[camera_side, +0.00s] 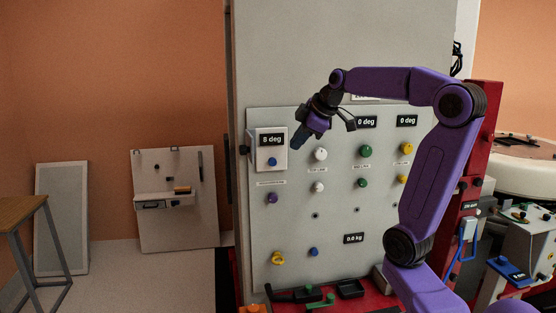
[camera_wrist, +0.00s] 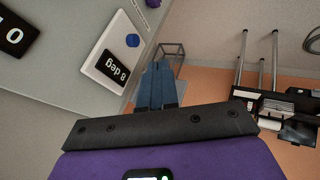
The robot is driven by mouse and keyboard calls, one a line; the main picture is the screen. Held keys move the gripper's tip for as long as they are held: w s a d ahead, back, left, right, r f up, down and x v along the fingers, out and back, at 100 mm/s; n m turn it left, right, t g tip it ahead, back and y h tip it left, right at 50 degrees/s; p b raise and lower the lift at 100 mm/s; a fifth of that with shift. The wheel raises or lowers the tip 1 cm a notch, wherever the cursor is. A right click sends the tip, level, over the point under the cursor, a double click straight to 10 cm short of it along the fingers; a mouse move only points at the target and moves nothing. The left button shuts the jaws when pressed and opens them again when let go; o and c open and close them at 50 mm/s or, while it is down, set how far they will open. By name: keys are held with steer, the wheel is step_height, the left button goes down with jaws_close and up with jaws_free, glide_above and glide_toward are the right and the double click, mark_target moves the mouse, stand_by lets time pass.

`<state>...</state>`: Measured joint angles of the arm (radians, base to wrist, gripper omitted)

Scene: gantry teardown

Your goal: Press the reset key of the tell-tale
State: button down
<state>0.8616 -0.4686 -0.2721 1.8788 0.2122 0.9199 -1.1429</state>
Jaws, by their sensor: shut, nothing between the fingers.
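The tell-tale is a white box (camera_side: 266,150) at the upper left of the grey panel, with a black display reading "8 deg". Its blue round key (camera_side: 272,161) sits below the display. In the wrist view the tell-tale (camera_wrist: 107,66) is at upper left, tilted, and its blue key (camera_wrist: 132,40) is in plain view. My gripper (camera_side: 297,145) is shut and empty, with its blue fingers just right of the tell-tale in the side view. In the wrist view the fingertips (camera_wrist: 160,65) show apart from the key. I cannot tell the exact gap to the panel.
The grey panel (camera_side: 330,220) carries several coloured knobs, including a white knob (camera_side: 320,154) and a purple knob (camera_side: 272,198). A red ledge (camera_side: 385,300) with loose parts lies below.

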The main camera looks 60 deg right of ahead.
mark_target(273, 162)
stand_by(0.3)
steer(key=x, duration=0.3)
steer(key=w+d+x, duration=0.1)
steer(key=x, duration=0.3)
steer(key=d+r+x, duration=0.1)
steer(key=x, duration=0.3)
steer(key=shift+w+f, duration=0.1)
steer(key=shift+w, duration=0.2)
steer(key=shift+w+d, duration=0.3)
steer(key=shift+d, duration=0.1)
